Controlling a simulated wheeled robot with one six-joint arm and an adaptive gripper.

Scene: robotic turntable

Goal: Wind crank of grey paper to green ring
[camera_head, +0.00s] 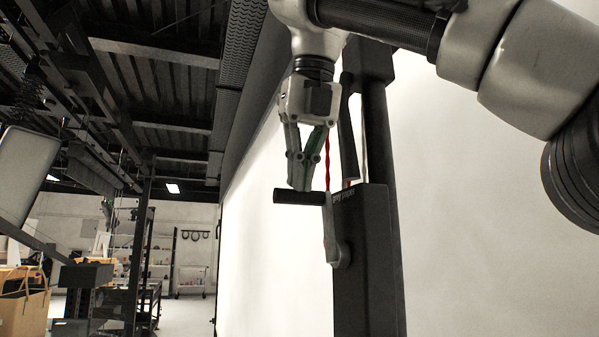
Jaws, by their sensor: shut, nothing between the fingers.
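A crank hangs on a black upright housing (365,260) near the picture's middle. Its crank arm (331,232) is near vertical, with the black handle (298,197) at its upper end, pointing left. My gripper (301,187) points down, shut, with its fingertips at the top of the handle. I cannot tell whether they touch it. Small pale lettering on the housing is too small to read. A red cord (328,170) hangs beside the fingers. Dark green shows around my fingers; I cannot tell whether it is the green ring.
Pale paper sheets (265,230) hang to the left of the housing and behind it to the right. A dark post (383,150) stands right behind the housing. Shelves (170,265) and a cardboard box (22,305) stand at the left. The air left of the handle is free.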

